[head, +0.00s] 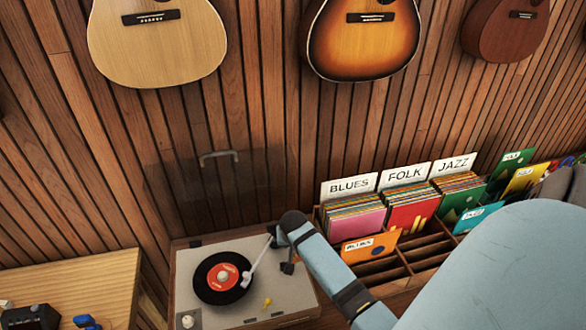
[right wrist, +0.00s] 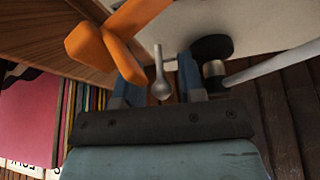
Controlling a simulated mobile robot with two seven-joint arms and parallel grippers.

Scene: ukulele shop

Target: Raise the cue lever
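The turntable (head: 218,305) stands below the wall with a dark record (head: 223,278) with a red label on it. Its pale tonearm (head: 258,255) reaches toward the record; the silver tube (right wrist: 275,64) also shows in the right wrist view. A small grey lever with a rounded end (right wrist: 161,84), apparently the cue lever, lies between the fingers of my right gripper (right wrist: 158,88). The fingers are apart on either side of it; I cannot tell whether they touch it. In the head view my arm mostly hides this gripper. My left gripper is not in view.
An orange piece (right wrist: 115,42) sits close beside one finger. The clear dust cover (head: 225,185) stands raised behind the turntable. A wooden record crate (head: 405,285) is close on the right. Guitars (head: 365,40) hang above. A wooden table (head: 95,285) is at left.

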